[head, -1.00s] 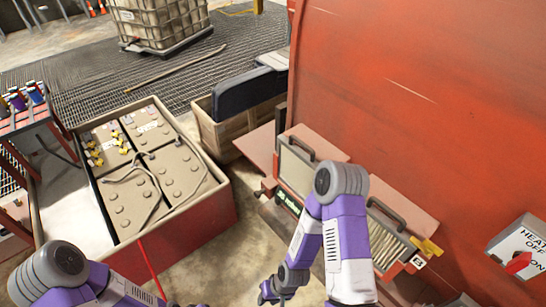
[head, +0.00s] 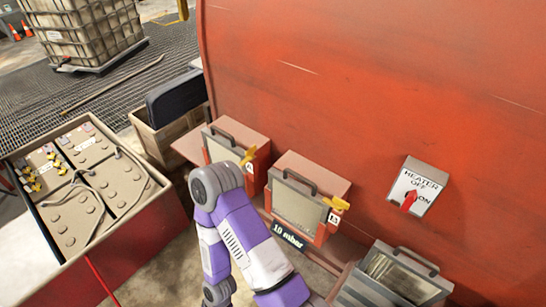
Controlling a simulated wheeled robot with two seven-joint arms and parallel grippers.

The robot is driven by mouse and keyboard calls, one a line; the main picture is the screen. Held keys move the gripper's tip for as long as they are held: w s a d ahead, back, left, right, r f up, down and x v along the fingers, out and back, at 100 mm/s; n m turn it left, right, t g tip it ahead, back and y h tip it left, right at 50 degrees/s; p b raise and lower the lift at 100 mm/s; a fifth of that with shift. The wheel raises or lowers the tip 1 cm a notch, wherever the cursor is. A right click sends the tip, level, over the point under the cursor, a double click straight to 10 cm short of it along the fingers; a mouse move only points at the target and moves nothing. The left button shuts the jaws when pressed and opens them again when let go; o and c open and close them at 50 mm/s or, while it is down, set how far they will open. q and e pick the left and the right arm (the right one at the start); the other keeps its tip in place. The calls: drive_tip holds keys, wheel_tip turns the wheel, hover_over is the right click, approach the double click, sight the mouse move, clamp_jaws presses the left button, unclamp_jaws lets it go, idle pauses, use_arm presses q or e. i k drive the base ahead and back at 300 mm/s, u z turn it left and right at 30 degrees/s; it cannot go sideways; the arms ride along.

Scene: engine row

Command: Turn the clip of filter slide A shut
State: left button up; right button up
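Filter slide A seems to be the left box (head: 236,138) on the red wall, with a dark handle on top. Its yellow clip (head: 249,154) is at the right edge of its front, above a small white label too small to read surely. I cannot tell whether this clip is turned open or shut. My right arm crosses in front of this box's lower part and hides some of it. My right gripper is below the picture's edge. My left arm and gripper are out of view.
A similar middle box (head: 312,180) has a yellow clip (head: 337,203) and a 10 mbar display (head: 289,235) below. A third box (head: 395,275) is at lower right. A heater switch (head: 413,188) is on the wall. A red-sided crate (head: 140,245) stands left.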

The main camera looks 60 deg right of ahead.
sight(249, 152)
drive_tip(key=u, duration=0.05)
drive_tip(key=k, duration=0.25)
drive_tip(key=z, duration=0.9)
